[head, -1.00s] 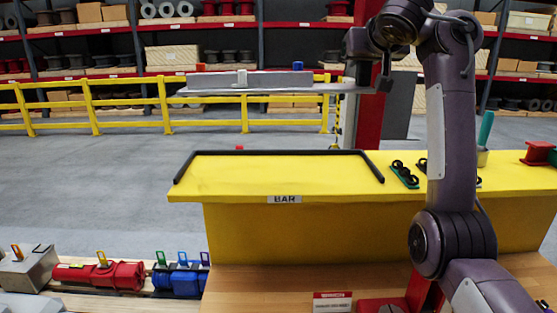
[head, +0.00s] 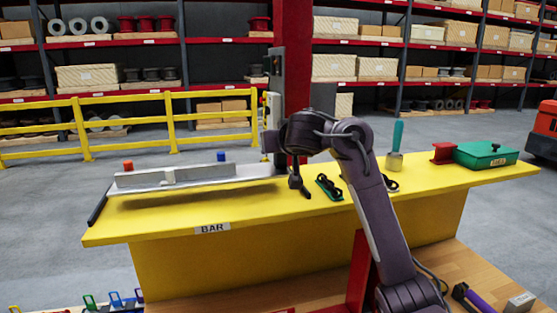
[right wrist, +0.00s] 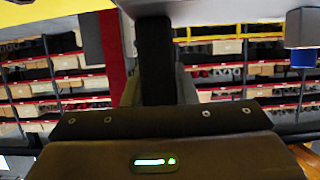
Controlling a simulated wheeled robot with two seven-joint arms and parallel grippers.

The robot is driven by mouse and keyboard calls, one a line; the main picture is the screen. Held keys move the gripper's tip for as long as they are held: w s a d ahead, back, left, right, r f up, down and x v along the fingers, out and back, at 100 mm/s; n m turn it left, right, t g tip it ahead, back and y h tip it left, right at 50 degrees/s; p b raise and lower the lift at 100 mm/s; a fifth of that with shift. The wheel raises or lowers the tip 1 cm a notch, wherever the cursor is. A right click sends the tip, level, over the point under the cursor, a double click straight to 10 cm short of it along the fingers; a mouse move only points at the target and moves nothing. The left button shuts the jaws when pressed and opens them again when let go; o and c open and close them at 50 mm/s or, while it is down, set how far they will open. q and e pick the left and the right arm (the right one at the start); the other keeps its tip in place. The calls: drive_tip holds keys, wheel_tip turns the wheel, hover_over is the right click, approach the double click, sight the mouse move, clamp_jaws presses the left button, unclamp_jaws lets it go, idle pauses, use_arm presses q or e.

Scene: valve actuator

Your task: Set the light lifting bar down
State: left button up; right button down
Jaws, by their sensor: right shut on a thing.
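The light lifting bar (head: 200,176) is a long grey bar with a red knob and a blue knob on top. It is level, low over the yellow table top, with a dark shadow under it, and I cannot tell if any part touches. My right gripper (head: 284,164) is shut on the bar's right end. In the right wrist view, a dark finger (right wrist: 154,62) reaches to the grey bar (right wrist: 170,6), and the blue knob (right wrist: 302,57) shows at right. My left gripper is out of view.
A red column (head: 293,60) stands behind my right gripper.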

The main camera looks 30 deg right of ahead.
sight(282, 159)
drive_tip(key=shift+f, duration=1.85)
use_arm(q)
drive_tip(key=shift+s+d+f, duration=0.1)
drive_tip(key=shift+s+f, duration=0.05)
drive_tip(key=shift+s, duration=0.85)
use_arm(e)
drive_tip(key=c, duration=1.2)
unclamp_jaws()
drive_tip(key=shift+a+f, duration=0.1)
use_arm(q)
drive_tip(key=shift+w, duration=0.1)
use_arm(e)
drive_tip(key=shift+o, duration=0.2)
drive_tip(key=shift+s, duration=0.1)
